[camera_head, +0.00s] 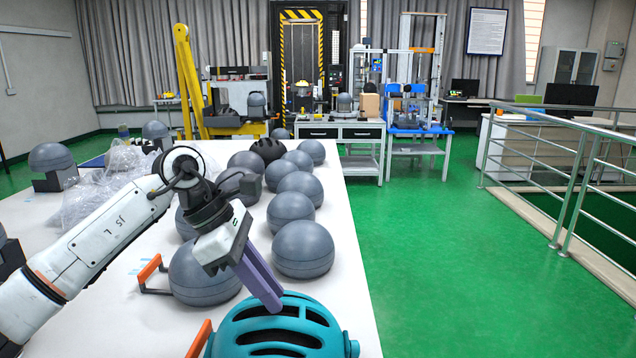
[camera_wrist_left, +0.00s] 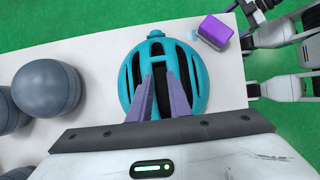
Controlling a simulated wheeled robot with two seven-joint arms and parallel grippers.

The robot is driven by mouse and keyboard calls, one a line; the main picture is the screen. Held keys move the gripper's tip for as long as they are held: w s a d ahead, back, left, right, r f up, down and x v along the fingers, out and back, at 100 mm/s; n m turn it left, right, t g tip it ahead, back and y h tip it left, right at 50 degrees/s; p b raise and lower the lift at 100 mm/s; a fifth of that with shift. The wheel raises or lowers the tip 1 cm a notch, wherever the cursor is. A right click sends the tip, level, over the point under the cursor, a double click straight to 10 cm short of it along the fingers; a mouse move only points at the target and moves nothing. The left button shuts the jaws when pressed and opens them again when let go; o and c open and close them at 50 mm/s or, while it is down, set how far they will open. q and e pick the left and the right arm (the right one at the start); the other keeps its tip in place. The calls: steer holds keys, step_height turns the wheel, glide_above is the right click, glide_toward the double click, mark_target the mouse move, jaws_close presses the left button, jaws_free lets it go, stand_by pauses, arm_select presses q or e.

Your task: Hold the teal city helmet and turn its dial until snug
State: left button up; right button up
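The teal helmet (camera_head: 285,325), with long dark vents, sits at the near edge of the white table, cut off by the bottom of the head view. It shows whole from above in the left wrist view (camera_wrist_left: 198,70). A round teal knob (camera_head: 352,348), which may be the dial, sticks out at its right side. A teal knob also shows at its top end in the left wrist view. My left gripper (camera_head: 272,302) points down at the helmet's top; its purple fingers are apart over a vent. Whether they touch it is unclear. My right arm shows partly in the left wrist view; its fingers are not clear.
Several grey domes (camera_head: 303,249) stand close behind the helmet on the white table (camera_head: 345,260). Orange handles (camera_head: 150,268) and clear plastic wrap (camera_head: 105,180) are to the left. A purple block (camera_wrist_left: 216,32) shows near the helmet in the left wrist view. Green floor at right is open.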

arm_select(q)
steer(key=shift+f, duration=0.4)
arm_select(e)
steer(key=shift+d+f, duration=0.15)
steer(key=shift+f, duration=0.2)
